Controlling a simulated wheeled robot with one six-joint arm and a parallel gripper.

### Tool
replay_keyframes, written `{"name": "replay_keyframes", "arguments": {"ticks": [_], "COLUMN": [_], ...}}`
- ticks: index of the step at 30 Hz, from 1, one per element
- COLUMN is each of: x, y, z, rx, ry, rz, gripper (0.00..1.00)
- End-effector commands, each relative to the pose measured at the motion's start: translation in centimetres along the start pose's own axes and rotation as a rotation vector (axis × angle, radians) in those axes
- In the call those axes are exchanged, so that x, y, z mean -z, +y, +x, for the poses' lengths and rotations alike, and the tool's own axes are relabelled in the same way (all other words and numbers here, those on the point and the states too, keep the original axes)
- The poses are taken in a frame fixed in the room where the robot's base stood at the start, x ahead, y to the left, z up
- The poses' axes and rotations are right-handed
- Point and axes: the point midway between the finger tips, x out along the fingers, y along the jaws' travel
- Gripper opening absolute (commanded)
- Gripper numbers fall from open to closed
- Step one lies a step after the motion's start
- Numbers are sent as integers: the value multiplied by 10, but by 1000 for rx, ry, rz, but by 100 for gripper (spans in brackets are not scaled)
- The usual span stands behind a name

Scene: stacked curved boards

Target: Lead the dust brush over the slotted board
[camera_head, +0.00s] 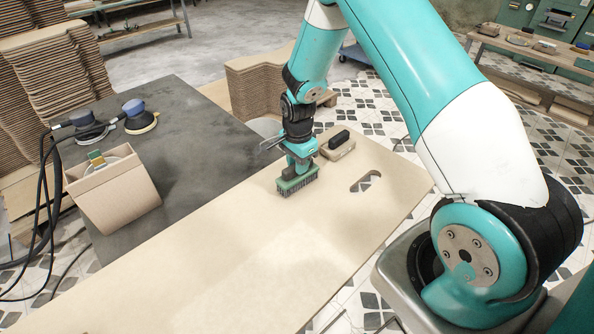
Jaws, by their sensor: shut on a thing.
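The slotted board (230,245) is a long pale wooden panel lying flat, running from lower left to upper right. Its cut-out slot (365,181) shows near the right end. The dust brush (297,182) has a green body and dark bristles that face down. It is over the board's far edge area, left of the slot; I cannot tell whether the bristles touch the surface. My gripper (291,168) is shut on the brush from above. The fingertips are small and partly hidden by the brush and wrist.
A sanding block with a black handle (338,146) sits on the board, just right of my gripper. Behind the board is a dark table (190,130) with a cardboard box (117,197) and two sanders (139,118). Stacked curved boards (262,88) stand behind. The board's left part is clear.

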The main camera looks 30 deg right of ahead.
Motion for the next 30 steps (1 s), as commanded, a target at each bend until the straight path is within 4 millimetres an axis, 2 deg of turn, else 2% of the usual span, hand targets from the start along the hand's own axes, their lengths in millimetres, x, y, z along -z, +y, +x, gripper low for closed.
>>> {"name": "replay_keyframes", "arguments": {"ticks": [21, 30], "x": [0, 0], "y": [0, 0], "z": [-47, -48], "rx": [1, 0], "ry": [0, 0], "rz": [0, 0], "gripper": [1, 1]}}
